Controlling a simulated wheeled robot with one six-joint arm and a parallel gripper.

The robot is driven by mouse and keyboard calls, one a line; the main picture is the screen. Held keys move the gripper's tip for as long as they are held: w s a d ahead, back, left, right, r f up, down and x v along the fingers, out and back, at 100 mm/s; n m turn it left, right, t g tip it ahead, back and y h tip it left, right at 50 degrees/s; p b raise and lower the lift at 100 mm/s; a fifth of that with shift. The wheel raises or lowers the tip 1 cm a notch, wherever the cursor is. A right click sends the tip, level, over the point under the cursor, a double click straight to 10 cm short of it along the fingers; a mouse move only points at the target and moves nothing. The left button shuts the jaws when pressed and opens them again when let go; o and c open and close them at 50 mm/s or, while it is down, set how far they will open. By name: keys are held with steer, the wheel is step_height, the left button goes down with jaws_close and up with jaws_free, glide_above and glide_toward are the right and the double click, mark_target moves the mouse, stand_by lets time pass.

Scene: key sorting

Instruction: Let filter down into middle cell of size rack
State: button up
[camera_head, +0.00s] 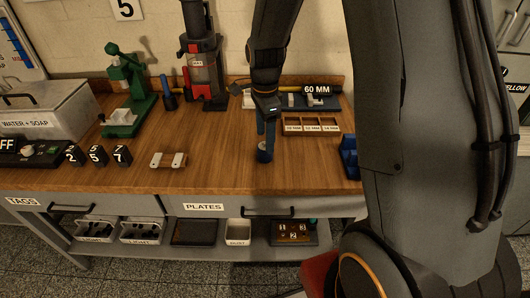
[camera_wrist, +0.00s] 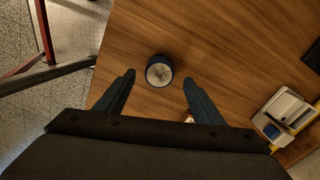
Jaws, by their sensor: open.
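A short, dark blue round filter (camera_head: 264,155) with a pale top stands upright on the wooden bench near its front edge. It also shows in the wrist view (camera_wrist: 159,71), centred between my two fingertips. My gripper (camera_head: 265,138) points down just above the filter, with its blue fingers open and nothing held. Whether the fingertips reach down beside the filter is hard to tell. The wooden size rack (camera_head: 311,133) lies behind and to the right. It has three cells with small MM labels on the front, and the cells look empty.
Behind the rack is a dark tray marked 60 MM (camera_head: 316,89). A blue block (camera_head: 348,157) stands right of the rack. A small light-ended wooden holder (camera_head: 168,160), number blocks (camera_head: 97,155) and a green press (camera_head: 127,92) stand left. Bench between filter and rack is clear.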

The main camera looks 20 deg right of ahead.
steer(key=shift+s+f+p, duration=0.1)
steer(key=shift+f+p, duration=0.65)
steer(key=shift+f, duration=1.9)
